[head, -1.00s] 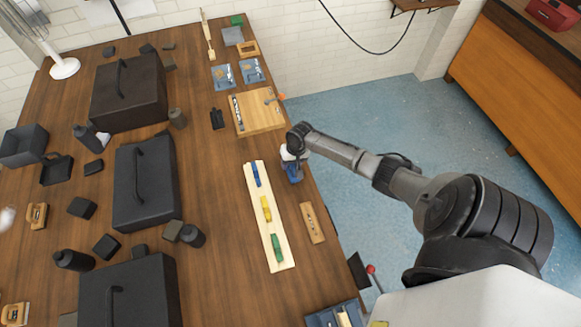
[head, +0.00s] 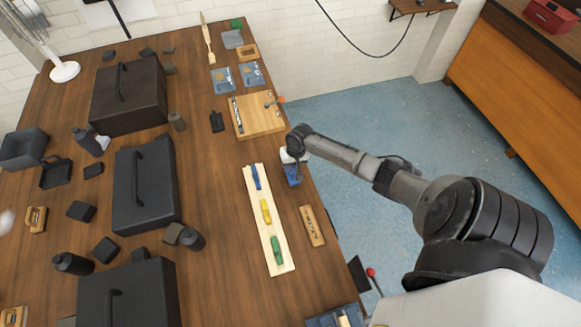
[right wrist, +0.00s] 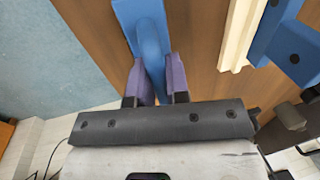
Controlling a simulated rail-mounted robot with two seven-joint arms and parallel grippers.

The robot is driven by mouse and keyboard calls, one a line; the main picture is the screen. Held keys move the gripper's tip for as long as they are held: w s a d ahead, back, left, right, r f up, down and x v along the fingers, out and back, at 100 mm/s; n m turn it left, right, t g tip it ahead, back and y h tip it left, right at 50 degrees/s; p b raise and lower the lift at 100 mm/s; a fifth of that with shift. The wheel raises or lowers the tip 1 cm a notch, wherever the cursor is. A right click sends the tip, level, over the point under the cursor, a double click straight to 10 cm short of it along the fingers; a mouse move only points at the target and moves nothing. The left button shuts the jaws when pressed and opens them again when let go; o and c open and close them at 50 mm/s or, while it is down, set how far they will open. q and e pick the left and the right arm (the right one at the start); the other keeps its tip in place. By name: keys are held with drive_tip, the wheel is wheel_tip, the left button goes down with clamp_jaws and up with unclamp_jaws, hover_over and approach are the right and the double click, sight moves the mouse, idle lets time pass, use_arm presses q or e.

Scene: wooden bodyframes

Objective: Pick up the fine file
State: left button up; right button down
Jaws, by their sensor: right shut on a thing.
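My right gripper shows at the table's right edge in the head view, its fingers hidden by the wrist. In the right wrist view its two purple fingers (right wrist: 160,82) are closed on either side of a blue thing (right wrist: 145,30). This blue thing shows below the wrist in the head view (head: 291,175); I cannot tell whether it is the fine file. A pale board (head: 280,262) beside it bears a blue piece (head: 256,177), a yellow piece (head: 266,211) and a green piece (head: 277,249). My left gripper is not in view.
A wooden block (head: 257,118) stands just beyond my right wrist. A small wooden piece (head: 312,226) lies right of the pale board. Black cases with handles (head: 146,185) and dark bottles crowd the left. Blue floor (head: 375,130) is open past the table edge.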

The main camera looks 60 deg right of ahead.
drive_tip(key=shift+r, duration=0.45)
wheel_tip(320, 180, up, 3)
drive_tip(key=shift+f, duration=0.1)
drive_tip(key=s+d+r+b, duration=0.1)
drive_tip(key=s+d+r, duration=0.3)
drive_tip(key=d+r, duration=0.3)
drive_tip(key=d, duration=0.3)
drive_tip(key=shift+s+d+b, duration=0.2)
drive_tip(key=shift+d+b, duration=0.15)
drive_tip(key=shift+d, duration=0.05)
